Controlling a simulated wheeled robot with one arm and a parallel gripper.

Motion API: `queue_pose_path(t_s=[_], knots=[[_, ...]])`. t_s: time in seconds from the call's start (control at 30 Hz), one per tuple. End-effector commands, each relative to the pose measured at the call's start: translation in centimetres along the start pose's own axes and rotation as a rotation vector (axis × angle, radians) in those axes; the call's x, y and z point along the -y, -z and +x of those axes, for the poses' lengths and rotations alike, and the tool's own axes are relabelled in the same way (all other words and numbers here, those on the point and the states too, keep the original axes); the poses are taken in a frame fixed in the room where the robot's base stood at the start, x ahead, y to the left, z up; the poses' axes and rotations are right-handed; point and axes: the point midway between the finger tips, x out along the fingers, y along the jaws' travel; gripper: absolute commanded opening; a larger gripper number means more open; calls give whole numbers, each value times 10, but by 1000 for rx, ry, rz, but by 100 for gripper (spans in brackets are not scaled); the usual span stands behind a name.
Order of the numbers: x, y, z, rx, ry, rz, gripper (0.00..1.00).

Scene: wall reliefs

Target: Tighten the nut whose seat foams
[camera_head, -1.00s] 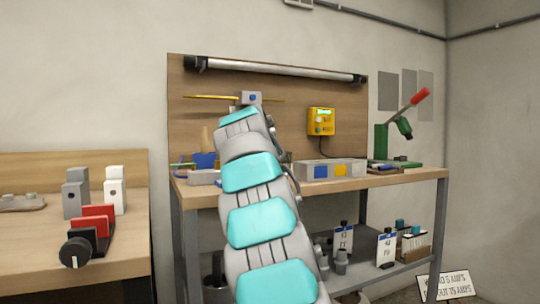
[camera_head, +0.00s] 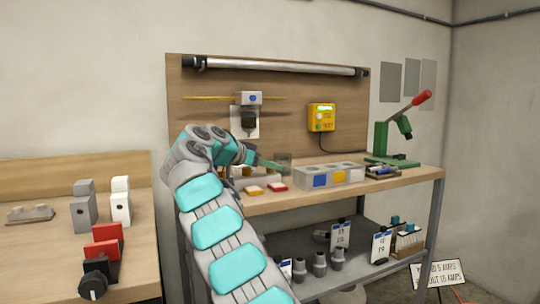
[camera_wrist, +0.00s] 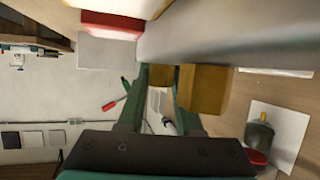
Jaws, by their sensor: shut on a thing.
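My gripper (camera_head: 275,166) reaches over the bench from the left, its fingers pointing right. In the wrist view my gripper (camera_wrist: 165,88) is shut on an ochre-yellow block (camera_wrist: 207,88), which sticks out to the right of the fingers. I cannot tell the block's full shape. No foam and no nut can be made out in either view. A thin yellow pipe (camera_head: 205,98) runs along the back board through a grey block with a blue dot (camera_head: 250,98). Below it a dark fitting (camera_head: 249,119) sits on a white plate.
A grey box with blue and yellow squares (camera_head: 328,177) stands on the bench (camera_head: 410,179), right of my gripper. A small red piece (camera_head: 278,187) and a yellow piece (camera_head: 253,190) lie at the front edge.

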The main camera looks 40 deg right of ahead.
Motion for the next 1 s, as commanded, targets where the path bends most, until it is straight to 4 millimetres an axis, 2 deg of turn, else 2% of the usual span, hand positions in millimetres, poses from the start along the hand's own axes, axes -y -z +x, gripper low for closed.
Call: queue_pose_path(t_s=[0.63, 0.67, 0.9, 1.0], knots=[[0, 0, 1, -3, -41, 18, 0], [0, 0, 1, -3, -41, 19, 36], [0, 0, 0, -3, -41, 19, 63], [0, 0, 0, -3, -41, 19, 64]])
